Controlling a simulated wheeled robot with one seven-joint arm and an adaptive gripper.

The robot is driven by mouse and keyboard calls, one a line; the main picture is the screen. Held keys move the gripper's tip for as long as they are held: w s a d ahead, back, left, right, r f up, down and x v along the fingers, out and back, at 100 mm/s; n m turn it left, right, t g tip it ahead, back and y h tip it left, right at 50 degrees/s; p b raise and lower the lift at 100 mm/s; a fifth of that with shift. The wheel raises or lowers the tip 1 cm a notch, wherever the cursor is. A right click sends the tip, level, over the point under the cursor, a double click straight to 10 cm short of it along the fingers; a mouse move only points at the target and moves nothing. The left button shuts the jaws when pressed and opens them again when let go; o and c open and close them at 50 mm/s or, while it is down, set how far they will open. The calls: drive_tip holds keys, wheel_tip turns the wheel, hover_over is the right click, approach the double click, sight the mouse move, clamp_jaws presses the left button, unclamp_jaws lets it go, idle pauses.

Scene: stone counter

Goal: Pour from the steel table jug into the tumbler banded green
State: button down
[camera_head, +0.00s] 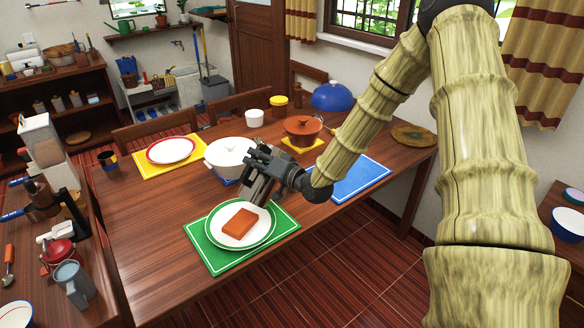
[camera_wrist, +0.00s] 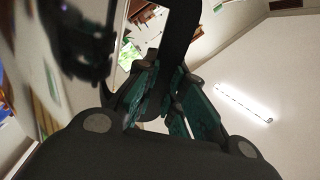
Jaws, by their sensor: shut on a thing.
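My gripper (camera_head: 262,166) is over the table, just beyond the white plate with the green rim, and it also shows in the wrist view (camera_wrist: 165,95). It is shut on what looks like the steel table jug (camera_head: 262,190), a grey shape mostly hidden by the fingers. In the wrist view a dark curved band (camera_wrist: 180,35), perhaps its handle, runs between the fingers. The jug's mouth and exact tilt cannot be told. I cannot pick out a tumbler banded green in either view.
A white lidded pot (camera_head: 229,151), a brown pot (camera_head: 302,129) and a blue dome (camera_head: 332,96) stand behind. A dark mug (camera_head: 108,160) stands left. A blue mat (camera_head: 362,178) is clear.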

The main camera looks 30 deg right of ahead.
drive_tip(key=shift+w+d+r+m+p, duration=0.1)
drive_tip(key=shift+w+d+m+p, duration=0.2)
drive_tip(key=shift+m, duration=0.25)
drive_tip(key=shift+w+d+r+m+p, duration=0.1)
drive_tip(key=shift+d+m+p, duration=0.1)
drive_tip(key=shift+d+m, duration=0.3)
idle(4.0)
drive_tip(key=shift+a, duration=0.1)
